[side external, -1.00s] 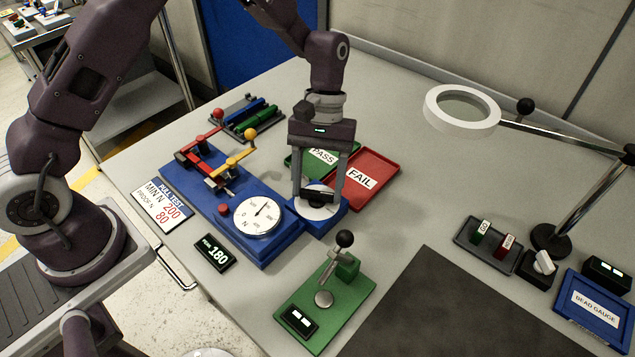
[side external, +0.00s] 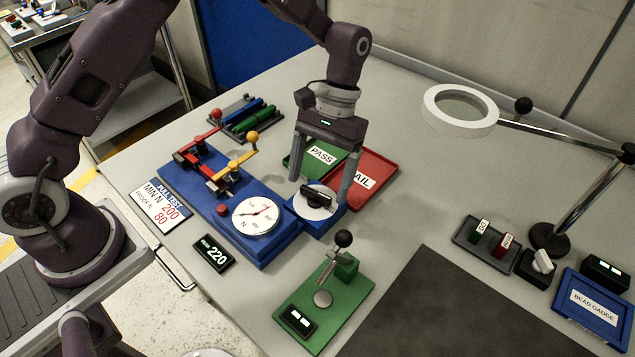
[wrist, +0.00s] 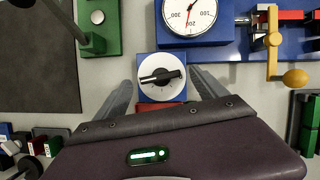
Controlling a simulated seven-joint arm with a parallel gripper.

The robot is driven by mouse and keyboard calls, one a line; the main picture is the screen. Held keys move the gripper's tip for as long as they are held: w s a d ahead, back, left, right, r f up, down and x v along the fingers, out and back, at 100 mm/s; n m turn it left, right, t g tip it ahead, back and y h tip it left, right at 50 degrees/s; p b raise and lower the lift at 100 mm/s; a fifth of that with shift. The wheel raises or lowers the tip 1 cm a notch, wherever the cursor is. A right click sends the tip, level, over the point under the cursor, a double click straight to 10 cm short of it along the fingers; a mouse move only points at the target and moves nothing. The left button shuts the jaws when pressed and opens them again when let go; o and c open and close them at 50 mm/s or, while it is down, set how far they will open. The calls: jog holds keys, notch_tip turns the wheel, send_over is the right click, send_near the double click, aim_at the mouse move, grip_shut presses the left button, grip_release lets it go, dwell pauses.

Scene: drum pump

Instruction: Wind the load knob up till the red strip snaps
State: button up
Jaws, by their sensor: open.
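The load knob (side external: 320,196), a black bar grip on a white dial plate, sits at the right end of the blue pull tester (side external: 190,200). My gripper (side external: 319,191) is open above it, one finger on either side, apart from the bar. In the wrist view the knob (wrist: 160,76) shows between the spread fingers (wrist: 161,84). The round gauge (side external: 257,215) shows a red needle. The small display (side external: 214,253) reads 220. Red (side external: 205,138) and yellow (side external: 238,159) lever clamps stand on the tester. I cannot make out the red strip's state between them.
The green PASS tray (side external: 318,153) and red FAIL tray (side external: 372,178) lie just behind the knob. A green fixture with a black ball lever (side external: 335,290) stands in front. A rack of coloured strips (side external: 248,118) is at the back left. A magnifier lamp (side external: 461,107) hangs at right.

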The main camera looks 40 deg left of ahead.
jog(key=v, duration=0.5)
jog(key=shift+r, duration=0.25)
